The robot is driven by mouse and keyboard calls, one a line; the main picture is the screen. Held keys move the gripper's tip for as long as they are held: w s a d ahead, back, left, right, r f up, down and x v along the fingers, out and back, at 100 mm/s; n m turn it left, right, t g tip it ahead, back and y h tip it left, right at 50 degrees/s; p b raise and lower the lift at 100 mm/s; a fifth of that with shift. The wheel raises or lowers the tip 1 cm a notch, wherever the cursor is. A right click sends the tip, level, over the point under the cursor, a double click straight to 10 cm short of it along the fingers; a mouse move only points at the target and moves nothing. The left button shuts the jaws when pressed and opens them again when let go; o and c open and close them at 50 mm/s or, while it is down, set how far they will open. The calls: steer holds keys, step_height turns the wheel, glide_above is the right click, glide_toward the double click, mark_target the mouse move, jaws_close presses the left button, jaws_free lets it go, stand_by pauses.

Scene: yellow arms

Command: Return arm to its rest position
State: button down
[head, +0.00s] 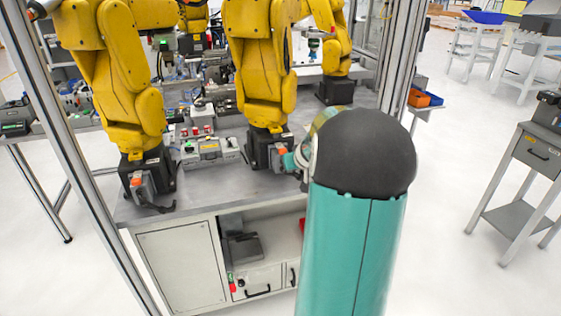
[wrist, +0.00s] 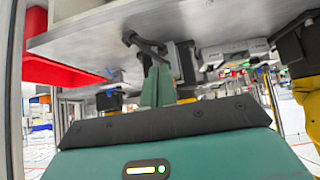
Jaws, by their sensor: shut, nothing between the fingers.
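My gripper (wrist: 157,86) shows in the wrist view as two teal fingers close together, shut with nothing between them.
Yellow robot arms (head: 262,65) stand on the grey workbench (head: 205,188), framed by metal posts (head: 60,140). A white cabinet (head: 180,265) is under it. A red bin (wrist: 62,72) shows in the wrist view. A side table (head: 520,185) stands right; open floor (head: 450,130) lies between.

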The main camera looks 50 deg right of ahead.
steer(key=w+a+r+n+y, duration=0.15)
steer(key=a+r, duration=0.25)
steer(key=a, duration=1)
steer(key=a+r+n+y, duration=0.2)
steer(key=a+r, duration=0.2)
steer(key=a, duration=1)
steer(key=s+a+n+g, duration=0.2)
steer(key=s+a, duration=1.6)
steer(key=shift+a+r+y, duration=0.3)
steer(key=shift+r+y, duration=0.15)
steer(key=shift+w+n, duration=0.1)
steer(key=shift+n, duration=0.15)
